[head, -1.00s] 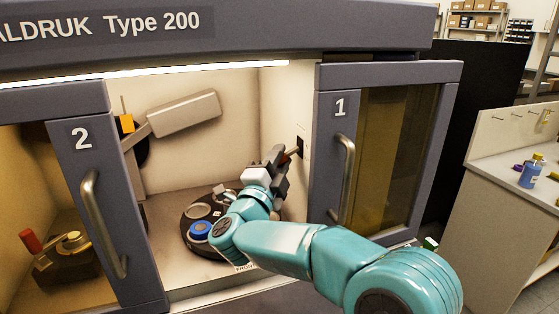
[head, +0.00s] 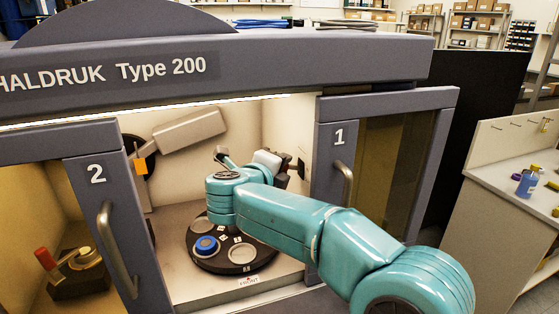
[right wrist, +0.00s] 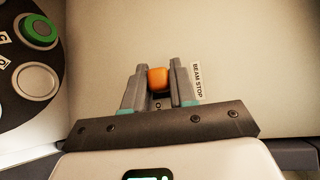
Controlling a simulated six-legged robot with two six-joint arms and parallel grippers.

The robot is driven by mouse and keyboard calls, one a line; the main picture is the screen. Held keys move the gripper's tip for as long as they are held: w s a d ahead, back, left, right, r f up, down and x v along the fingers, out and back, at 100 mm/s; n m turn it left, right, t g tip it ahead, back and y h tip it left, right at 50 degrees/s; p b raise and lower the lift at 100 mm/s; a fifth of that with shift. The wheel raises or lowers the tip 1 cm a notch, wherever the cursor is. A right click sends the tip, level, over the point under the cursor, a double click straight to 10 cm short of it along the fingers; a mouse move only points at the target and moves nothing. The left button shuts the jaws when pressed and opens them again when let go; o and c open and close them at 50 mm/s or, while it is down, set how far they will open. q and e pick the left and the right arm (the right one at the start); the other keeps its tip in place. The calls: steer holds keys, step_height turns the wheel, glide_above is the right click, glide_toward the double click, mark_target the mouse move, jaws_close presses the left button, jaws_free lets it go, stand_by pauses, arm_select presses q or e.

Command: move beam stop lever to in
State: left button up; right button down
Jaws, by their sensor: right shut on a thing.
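The beam stop lever shows as an orange knob (right wrist: 158,79) in the right wrist view, between the two grey fingers of my right gripper (right wrist: 159,88). The gripper is shut on it. A white "BEAM STOP" label (right wrist: 197,79) is on the pale wall just right of the fingers. A letter below the knob is partly covered by the gripper. In the head view my right gripper (head: 287,167) is at the chamber's right wall, by the dark slot (head: 301,169). My arm and gripper hide most of the lever there. My left gripper is not in view.
A dark round turntable (head: 202,261) with a blue-ringed disc (head: 206,246) lies below my forearm. Door 1 (head: 327,205) stands right of the opening, with a handle (head: 345,185) near my arm. Door 2 (head: 92,210) is at the left. A grey beam (head: 190,130) hangs behind.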

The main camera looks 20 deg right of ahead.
steer(key=shift+d+r+m+y+p, duration=0.15)
steer(key=shift+r+m+y+p, duration=0.25)
steer(key=shift+y+p, duration=0.25)
steer(key=c, duration=1)
jaws_free()
steer(key=b+v, duration=0.2)
steer(key=v, duration=1.4)
steer(key=shift+r, duration=0.15)
steer(key=shift+a, duration=0.25)
